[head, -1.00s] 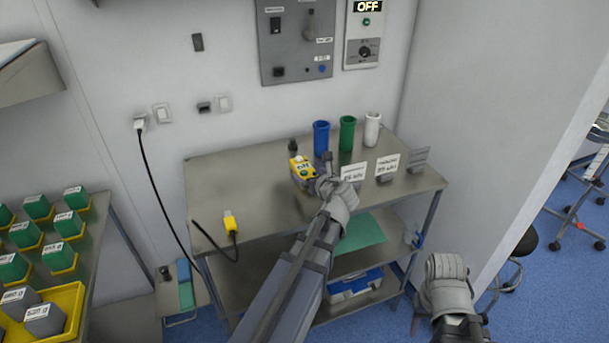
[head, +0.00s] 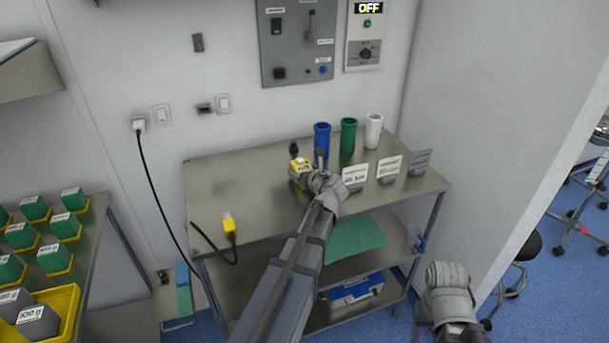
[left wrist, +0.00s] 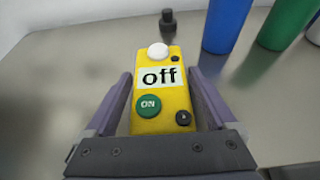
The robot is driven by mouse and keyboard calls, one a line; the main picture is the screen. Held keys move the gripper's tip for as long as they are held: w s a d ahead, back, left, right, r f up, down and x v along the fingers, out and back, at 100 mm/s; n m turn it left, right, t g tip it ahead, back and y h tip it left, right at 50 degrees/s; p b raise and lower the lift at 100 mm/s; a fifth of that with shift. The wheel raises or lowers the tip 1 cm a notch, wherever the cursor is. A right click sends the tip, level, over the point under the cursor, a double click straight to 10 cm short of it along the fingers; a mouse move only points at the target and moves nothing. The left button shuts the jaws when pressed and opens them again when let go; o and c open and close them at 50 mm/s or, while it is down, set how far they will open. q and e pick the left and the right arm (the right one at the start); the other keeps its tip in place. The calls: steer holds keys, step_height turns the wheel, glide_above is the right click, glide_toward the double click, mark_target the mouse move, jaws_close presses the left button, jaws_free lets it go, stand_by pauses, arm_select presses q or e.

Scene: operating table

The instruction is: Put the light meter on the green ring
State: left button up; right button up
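The light meter (head: 299,173) is a yellow box near the middle of the metal table. In the left wrist view the light meter (left wrist: 162,100) shows a white dome, a display reading "off" and a green ON button. My left gripper (head: 312,166) is at the meter. In the left wrist view its fingers (left wrist: 162,85) stand on either side of the meter, with narrow gaps showing, so it looks open. My right gripper (head: 447,275) is low in front of the table; its fingers cannot be made out. I cannot make out a separate green ring.
Blue (head: 322,139), green (head: 348,136) and white (head: 373,130) cylinders stand at the table's back right. Several label cards (head: 389,168) stand before them. A yellow plug (head: 229,223) lies at the front left. The table's (head: 225,185) left part is mostly clear.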

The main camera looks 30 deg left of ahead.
mark_target(305, 169)
arm_select(q)
steer(key=c, duration=1.3)
step_height(305, 169, up, 14)
steer(key=p, duration=1.3)
steer(key=shift+f+p, duration=0.1)
steer(key=shift+p, duration=0.3)
steer(key=shift+f, duration=0.1)
